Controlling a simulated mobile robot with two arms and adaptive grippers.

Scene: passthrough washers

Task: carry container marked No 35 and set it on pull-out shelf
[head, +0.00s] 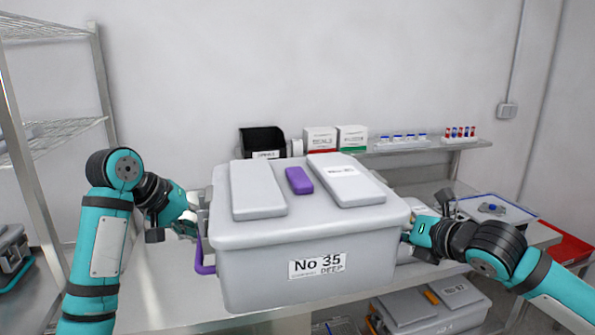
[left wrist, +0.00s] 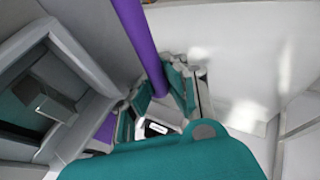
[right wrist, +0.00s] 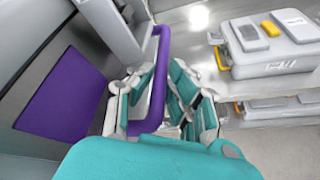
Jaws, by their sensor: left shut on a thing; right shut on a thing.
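The grey lidded container marked No 35 (head: 260,263) is held up between my two arms in the middle of the head view, roughly level. It has a purple latch piece on its lid and purple side handles. My left gripper (head: 195,222) is at its left side, shut on the purple handle, which also shows in the left wrist view (left wrist: 135,45). My right gripper (head: 410,232) is at its right side. The right wrist view shows its fingers around the other purple handle (right wrist: 158,75). I cannot make out a pull-out shelf for certain.
A steel table (head: 160,285) lies behind and below the container. A raised shelf (head: 430,146) at the back carries a black bin (head: 262,141), boxes and vials. Another grey container (head: 440,308) sits lower right. A wire rack (head: 55,134) stands left; a tray (head: 495,208) lies right.

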